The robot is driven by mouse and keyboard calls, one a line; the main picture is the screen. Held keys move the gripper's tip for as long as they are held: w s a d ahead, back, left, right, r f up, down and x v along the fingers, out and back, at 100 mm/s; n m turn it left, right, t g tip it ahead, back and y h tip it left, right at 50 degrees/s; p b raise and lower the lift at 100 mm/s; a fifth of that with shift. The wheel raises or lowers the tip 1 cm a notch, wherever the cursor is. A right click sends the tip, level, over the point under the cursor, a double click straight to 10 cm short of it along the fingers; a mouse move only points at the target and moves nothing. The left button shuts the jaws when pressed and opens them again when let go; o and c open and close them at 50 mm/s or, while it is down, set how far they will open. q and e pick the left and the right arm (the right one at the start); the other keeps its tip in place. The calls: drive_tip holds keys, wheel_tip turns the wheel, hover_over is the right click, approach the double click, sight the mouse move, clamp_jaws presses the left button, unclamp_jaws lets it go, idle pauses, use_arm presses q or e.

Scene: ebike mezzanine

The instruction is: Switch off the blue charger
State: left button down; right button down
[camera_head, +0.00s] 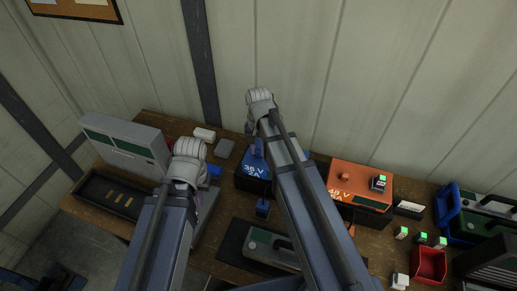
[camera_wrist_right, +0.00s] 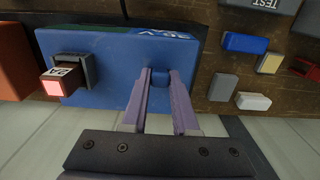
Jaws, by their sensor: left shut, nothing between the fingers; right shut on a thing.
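The blue charger (camera_head: 252,184), a box marked 36 V 2A, stands on the bench; my right arm hides part of it in the head view. The right wrist view shows its blue top (camera_wrist_right: 108,75). My right gripper (camera_wrist_right: 160,82) is shut on a small blue knob (camera_wrist_right: 160,76) on the charger, between its fingertips. A block with a red light (camera_wrist_right: 57,86) sits in a grey holder (camera_wrist_right: 74,67) on the charger's top. My left gripper (camera_head: 188,160) is over the bench left of the charger, shut and empty; its fingertips are hidden.
Further right are a red bin (camera_head: 429,266) and a blue bin (camera_head: 447,203). A grey-and-green case (camera_head: 130,143) stands left. Small blocks lie near the wall behind the bench.

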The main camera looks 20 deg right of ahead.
sight(257, 160)
drive_tip(key=shift+s+a+f, duration=0.1)
drive_tip(key=shift+s, duration=0.15)
drive_tip(key=shift+s+a+t+h, duration=0.1)
drive_tip(key=shift+t+h, duration=0.3)
drive_tip(key=shift+t, duration=0.2)
drive_tip(key=c, duration=0.7)
unclamp_jaws()
drive_tip(key=r+p, duration=0.7)
drive_tip(key=shift+s+a+r, duration=0.25)
drive_tip(key=shift+s+r, duration=0.05)
drive_tip(key=shift+r, duration=0.1)
